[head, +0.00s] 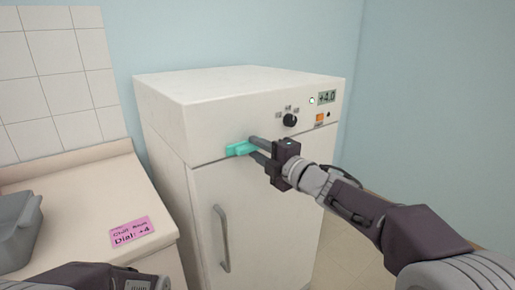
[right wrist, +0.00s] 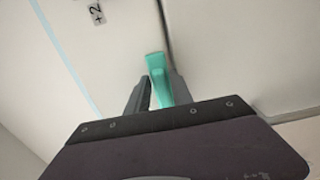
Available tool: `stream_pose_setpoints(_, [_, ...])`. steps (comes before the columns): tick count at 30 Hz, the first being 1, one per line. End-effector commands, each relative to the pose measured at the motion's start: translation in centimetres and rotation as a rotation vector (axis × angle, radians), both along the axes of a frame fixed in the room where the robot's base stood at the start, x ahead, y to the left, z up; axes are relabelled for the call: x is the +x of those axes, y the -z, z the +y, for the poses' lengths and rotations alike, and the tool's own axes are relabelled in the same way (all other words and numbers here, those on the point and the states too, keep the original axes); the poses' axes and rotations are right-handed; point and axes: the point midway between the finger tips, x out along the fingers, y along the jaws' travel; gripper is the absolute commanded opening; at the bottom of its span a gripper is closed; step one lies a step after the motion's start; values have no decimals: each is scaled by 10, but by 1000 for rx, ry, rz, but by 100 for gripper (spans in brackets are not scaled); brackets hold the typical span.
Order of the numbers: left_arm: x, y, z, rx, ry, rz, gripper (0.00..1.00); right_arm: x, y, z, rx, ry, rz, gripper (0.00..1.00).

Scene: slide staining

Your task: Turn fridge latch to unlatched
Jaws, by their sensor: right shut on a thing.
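The white fridge (head: 245,190) stands in the middle of the head view with its door closed. Its teal latch (head: 238,149) sits at the seam above the door. My right gripper (head: 252,148) is shut on the latch, coming in from the right. In the right wrist view the teal latch (right wrist: 157,75) stands up between the two dark fingers (right wrist: 160,92); its lower part is between them. The latch's base is partly hidden by the fingers in the head view. My left arm shows at the bottom left, but its gripper fingers are out of view.
The fridge has a black dial (head: 290,120), a display (head: 327,97) reading +4.0 and an orange switch (head: 320,118). A grey door handle (head: 221,238) is below the latch. A counter (head: 75,195) at left holds a pink note (head: 136,232) and a grey bin (head: 18,230).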

Motion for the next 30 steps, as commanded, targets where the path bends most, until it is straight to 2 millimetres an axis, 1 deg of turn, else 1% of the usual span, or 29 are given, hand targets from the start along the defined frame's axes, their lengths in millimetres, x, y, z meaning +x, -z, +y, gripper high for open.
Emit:
stream_pose_setpoints(9, [0, 0, 0, 0, 0, 0, 36, 0, 2, 0, 4, 0, 5, 0])
stream_pose_setpoints(10, [0, 0, 0, 0, 0, 0, 36, 0, 2, 0, 4, 0, 5, 30])
stream_pose_setpoints(11, [0, 0, 0, 0, 0, 0, 36, 0, 2, 0, 4, 0, 5, 38])
stream_pose_setpoints(19, [0, 0, 0, 0, 0, 0, 36, 0, 1, 0, 3, 0, 3, 38])
stream_pose_setpoints(22, [0, 0, 0, 0, 0, 0, 36, -5, 0, -4, 2, 2, 2, 38])
stream_pose_setpoints(23, [0, -1, 0, 0, 0, 0, 36, -9, 0, -7, 2, 3, 2, 38])
stream_pose_setpoints(30, [0, -5, 0, 0, 0, 0, 36, -51, -1, -39, 2, 4, 2, 38])
